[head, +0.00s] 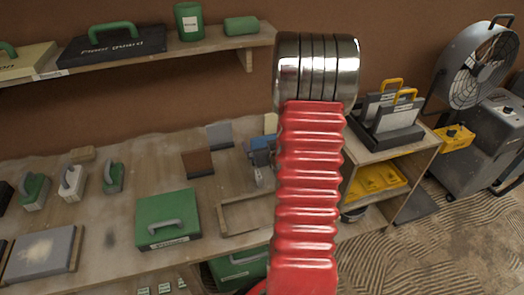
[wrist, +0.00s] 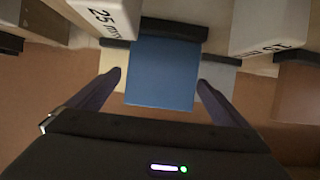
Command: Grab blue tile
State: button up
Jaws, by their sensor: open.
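The blue tile (wrist: 162,75) fills the middle of the wrist view, with a dark strip along its top edge in the picture. My gripper (wrist: 159,77) is open, with one dark finger on each side of the tile. A small gap shows between each finger and the tile's edges, and I see no contact. In the head view the blue tile (head: 263,144) shows as a small patch on the workbench, partly hidden beside my red arm. My gripper is mostly hidden there.
A grey tile (head: 219,135), a brown tile (head: 198,163) and a cream tile (head: 271,123) stand near the blue one. In the wrist view, white blocks (wrist: 108,14) flank it. A green case (head: 168,218) and a wooden frame (head: 246,214) lie in front on the workbench.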

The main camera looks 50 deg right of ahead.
jog(key=shift+c, duration=0.2)
jog(key=c, duration=1.3)
